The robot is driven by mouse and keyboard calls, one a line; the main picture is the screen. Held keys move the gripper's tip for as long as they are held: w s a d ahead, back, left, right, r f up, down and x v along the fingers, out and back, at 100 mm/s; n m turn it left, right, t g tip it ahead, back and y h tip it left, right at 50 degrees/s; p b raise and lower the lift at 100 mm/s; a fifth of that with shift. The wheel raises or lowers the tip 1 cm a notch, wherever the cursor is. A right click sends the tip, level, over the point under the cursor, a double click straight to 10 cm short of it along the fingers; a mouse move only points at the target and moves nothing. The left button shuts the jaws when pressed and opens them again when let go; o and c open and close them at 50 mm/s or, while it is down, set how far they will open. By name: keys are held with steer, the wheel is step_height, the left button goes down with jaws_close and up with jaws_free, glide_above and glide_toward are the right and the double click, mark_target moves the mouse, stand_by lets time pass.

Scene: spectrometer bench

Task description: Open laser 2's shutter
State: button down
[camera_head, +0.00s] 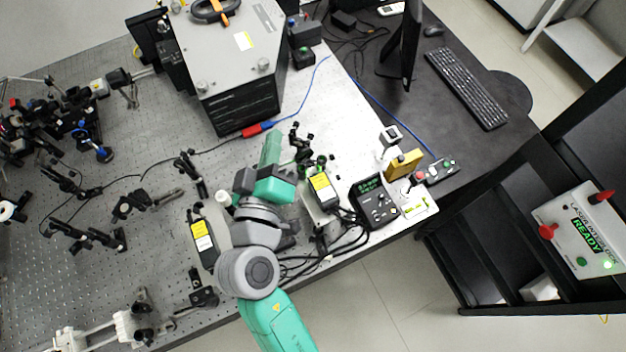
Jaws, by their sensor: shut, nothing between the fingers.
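Two dark boxes with yellow and white labels, which look like laser heads, stand on the bench. One (203,240) is left of my arm and the other (321,188) is right of it. I cannot read which is laser 2, and I cannot make out either shutter or its position. My green and grey arm comes up from the bottom edge, and its far part lies over the bench between the two boxes. My gripper's fingers cannot be picked out; my own arm links appear to hide them.
A black controller (376,203) with a green display stands right of the right box, among cables. A yellow block (404,164) is beyond it. A large grey instrument (232,62) stands behind. Optics crowd the left of the perforated bench (150,185). A white READY box (584,232) is far right.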

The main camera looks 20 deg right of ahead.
mark_target(313, 183)
steer(key=s+f+n+b, duration=0.1)
steer(key=s+f+n, duration=0.2)
steer(key=f, duration=0.7)
steer(key=s+a+f+n+b, duration=0.1)
steer(key=s+f+n, duration=0.3)
steer(key=f, duration=0.7)
steer(key=shift+s+a+g+h+b, duration=0.2)
steer(key=shift+s+g+h+b, duration=0.1)
steer(key=shift+s+g+b, duration=0.15)
steer(key=x, duration=0.4)
steer(key=d+p+x, duration=0.1)
steer(key=x, duration=0.3)
steer(key=s+p+x, duration=0.1)
steer(key=x, duration=0.3)
steer(key=shift+d, duration=0.4)
steer(key=shift+w+d+f, duration=0.15)
steer(key=shift+d, duration=0.4)
